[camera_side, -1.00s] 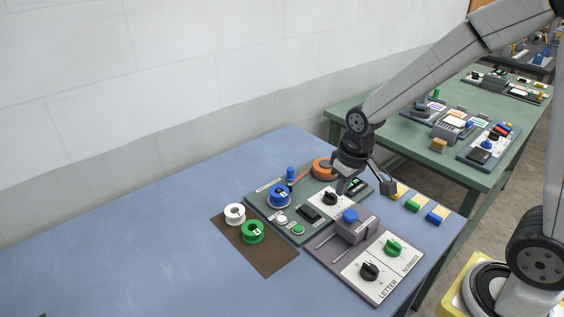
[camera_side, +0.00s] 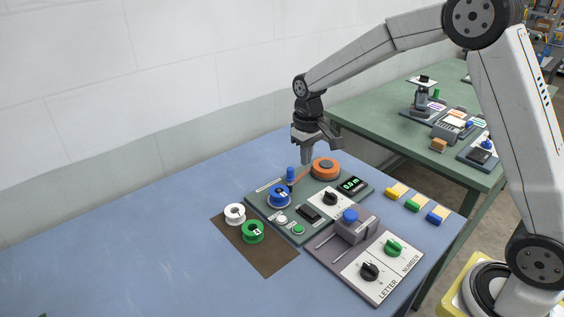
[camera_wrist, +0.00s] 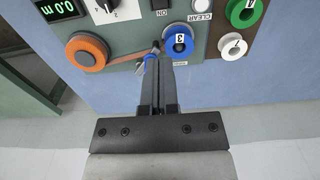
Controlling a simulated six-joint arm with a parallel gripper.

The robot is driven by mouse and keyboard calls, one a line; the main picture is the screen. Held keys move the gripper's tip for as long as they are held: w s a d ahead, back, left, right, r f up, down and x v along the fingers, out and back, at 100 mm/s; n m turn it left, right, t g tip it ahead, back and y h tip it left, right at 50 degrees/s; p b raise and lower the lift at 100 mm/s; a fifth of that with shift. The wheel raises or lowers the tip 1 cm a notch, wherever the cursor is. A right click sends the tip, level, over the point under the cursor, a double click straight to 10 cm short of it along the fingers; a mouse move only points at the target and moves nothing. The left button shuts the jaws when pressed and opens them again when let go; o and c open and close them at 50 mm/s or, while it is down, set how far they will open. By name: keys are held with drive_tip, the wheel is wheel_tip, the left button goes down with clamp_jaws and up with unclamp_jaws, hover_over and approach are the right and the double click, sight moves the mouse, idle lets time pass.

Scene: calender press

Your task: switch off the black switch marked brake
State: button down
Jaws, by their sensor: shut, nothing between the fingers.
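A black rocker switch (camera_side: 308,213) sits on the dark green panel (camera_side: 299,240), between the blue spool and the black dial. I cannot read a brake marking on it. In the wrist view the black switch (camera_wrist: 160,4) is cut by the top edge, with "ON" lettering beside it. My gripper (camera_side: 307,161) is shut and empty. It hangs above the back edge of the panel, near the blue post and orange reel, apart from the switch. In the wrist view the closed fingers (camera_wrist: 161,62) point towards the blue spool and cover part of the post.
The blue spool (camera_side: 279,196), blue post (camera_side: 290,176), orange reel (camera_side: 325,169), black dial (camera_side: 330,197) and a display (camera_side: 353,184) reading 0.0 m share the panel. White (camera_side: 235,213) and green (camera_side: 253,232) spools sit on a brown mat (camera_side: 270,264). A letter and number unit (camera_side: 357,278) stands in front.

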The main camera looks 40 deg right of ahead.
sight(307, 208)
idle(0.4)
wheel_tip(307, 208, down, 14)
drive_tip(key=shift+f, duration=0.1)
idle(0.7)
idle(0.4)
drive_tip(key=shift+w+f, duration=0.1)
drive_tip(key=shift+f, duration=0.05)
idle(0.3)
drive_tip(key=shift+s+r, duration=0.4)
drive_tip(key=shift+s, duration=0.3)
drive_tip(key=shift+r, duration=0.1)
